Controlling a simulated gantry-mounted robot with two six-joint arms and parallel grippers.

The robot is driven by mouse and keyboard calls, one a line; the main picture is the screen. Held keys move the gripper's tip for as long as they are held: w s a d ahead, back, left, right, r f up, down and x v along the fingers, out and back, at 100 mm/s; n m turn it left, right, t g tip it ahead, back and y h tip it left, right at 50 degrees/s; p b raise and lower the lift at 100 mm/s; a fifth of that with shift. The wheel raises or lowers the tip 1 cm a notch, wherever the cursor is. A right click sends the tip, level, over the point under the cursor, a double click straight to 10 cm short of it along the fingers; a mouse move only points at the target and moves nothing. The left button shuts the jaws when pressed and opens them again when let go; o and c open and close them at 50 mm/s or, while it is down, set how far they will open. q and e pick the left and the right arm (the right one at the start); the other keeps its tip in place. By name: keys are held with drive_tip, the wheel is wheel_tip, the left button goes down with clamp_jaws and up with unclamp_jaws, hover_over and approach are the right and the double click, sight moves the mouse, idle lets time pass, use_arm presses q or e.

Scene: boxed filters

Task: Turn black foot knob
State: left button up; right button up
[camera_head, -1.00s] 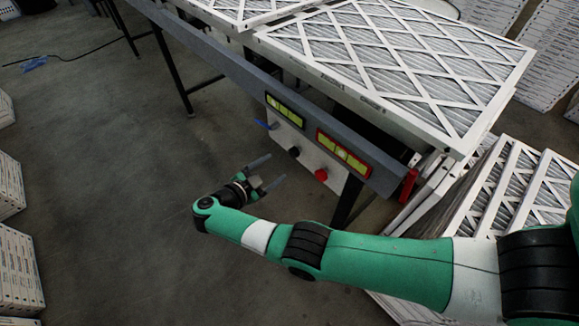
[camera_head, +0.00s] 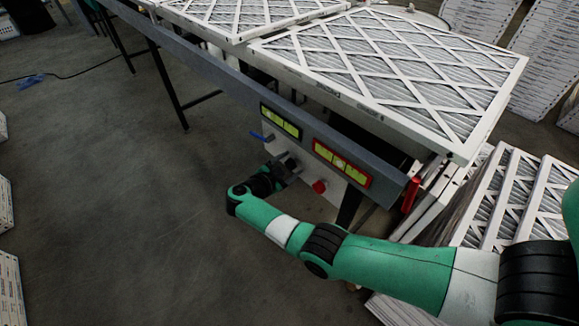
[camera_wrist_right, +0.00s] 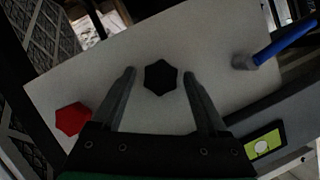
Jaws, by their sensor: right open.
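The black knob (camera_wrist_right: 160,77) sits on a white panel (camera_wrist_right: 215,45) and shows clearly in the right wrist view. My right gripper (camera_wrist_right: 160,86) is open, with one finger on each side of the knob and a visible gap to each. In the head view my right gripper (camera_head: 287,166) is at the panel under the table edge and hides the black knob. My left gripper is not in view.
A red knob (camera_head: 319,187) is right of the gripper on the same panel; a blue lever (camera_head: 261,137) is on its left. Framed filters (camera_head: 390,75) lie on the table above. A red handle (camera_head: 411,194) hangs at the table corner.

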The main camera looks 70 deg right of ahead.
clamp_jaws()
idle(0.3)
drive_tip(key=shift+m+t+p, duration=0.4)
drive_tip(key=shift+m+p, duration=0.05)
drive_tip(key=shift+m, duration=0.15)
drive_tip(key=shift+s+m+h, duration=0.1)
drive_tip(key=shift+m+h, duration=0.3)
drive_tip(key=shift+m, duration=0.1)
drive_tip(key=shift+a+f+m+t, duration=0.1)
drive_tip(key=shift+f+m+t, duration=0.05)
drive_tip(key=shift+m+t, duration=0.35)
drive_tip(key=shift+m+h, duration=0.7)
drive_tip(key=shift+m, duration=0.3)
